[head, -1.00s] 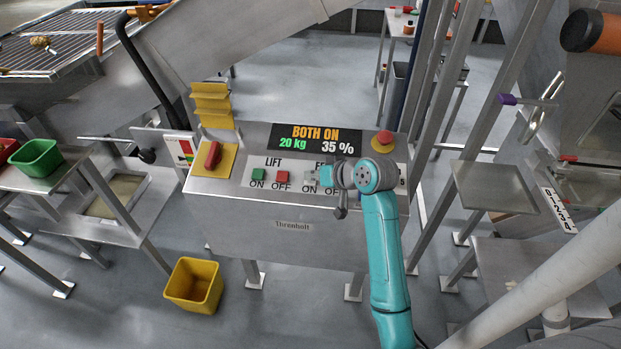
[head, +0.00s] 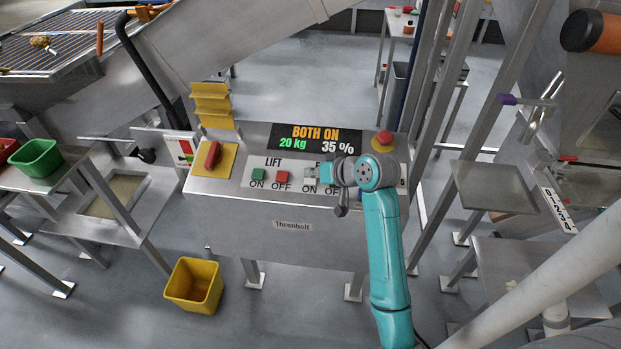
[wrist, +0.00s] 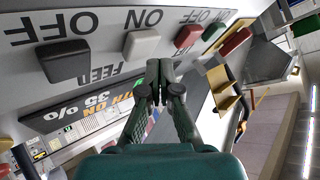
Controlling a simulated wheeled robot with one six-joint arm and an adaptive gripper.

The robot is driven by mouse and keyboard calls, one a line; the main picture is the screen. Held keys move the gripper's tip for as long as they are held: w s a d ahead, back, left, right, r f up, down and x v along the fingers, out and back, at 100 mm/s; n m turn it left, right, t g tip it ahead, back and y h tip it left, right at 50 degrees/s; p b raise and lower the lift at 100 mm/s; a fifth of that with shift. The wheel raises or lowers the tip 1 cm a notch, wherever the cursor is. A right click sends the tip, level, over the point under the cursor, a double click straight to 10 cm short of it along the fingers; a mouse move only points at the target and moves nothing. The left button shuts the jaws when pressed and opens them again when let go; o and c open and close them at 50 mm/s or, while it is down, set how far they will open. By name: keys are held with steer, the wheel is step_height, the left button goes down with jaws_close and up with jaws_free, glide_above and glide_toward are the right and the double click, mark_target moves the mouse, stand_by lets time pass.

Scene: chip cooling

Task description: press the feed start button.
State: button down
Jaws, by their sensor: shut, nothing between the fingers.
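The control panel (head: 230,205) carries a LIFT pair and a FEED pair of buttons. The pale feed ON button (wrist: 143,43) shows in full in the wrist view; in the head view the feed ON button (head: 310,173) sits just left of my gripper (head: 322,176). The black feed OFF button (wrist: 65,60) shows in the wrist view and is hidden by my arm in the head view. My gripper (wrist: 158,72) is shut and empty, its tips close to the feed ON button in the picture. I cannot tell whether they touch it.
The display (head: 314,138) reads BOTH ON, 20 kg, 35 %. The green lift ON button (head: 258,175) and red lift OFF button (head: 282,177) lie to the left. A red rotary switch (head: 212,155) and a red mushroom button (head: 383,140) are at the panel's ends.

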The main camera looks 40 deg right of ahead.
steer(key=shift+r, duration=0.1)
steer(key=r, duration=0.1)
steer(key=a+r, duration=0.1)
steer(key=r, duration=0.1)
steer(key=s+r, duration=0.1)
steer(key=shift+a+r, duration=0.15)
steer(key=shift+r, duration=0.2)
stand_by(0.3)
stand_by(0.8)
steer(key=s+a+f+t+h, duration=0.1)
steer(key=s+a+f, duration=1.4)
steer(key=a+f, duration=0.15)
steer(key=s+a+r+n+t, duration=0.1)
steer(key=s+a+r+n, duration=0.1)
steer(key=s, duration=1)
steer(key=s+a+r+n+t, duration=0.1)
steer(key=s+a+r+n, duration=0.2)
steer(key=s, duration=0.9)
steer(key=shift+a+r+t+y, duration=0.4)
steer(key=shift+a+r, duration=0.5)
steer(key=shift+a, duration=0.05)
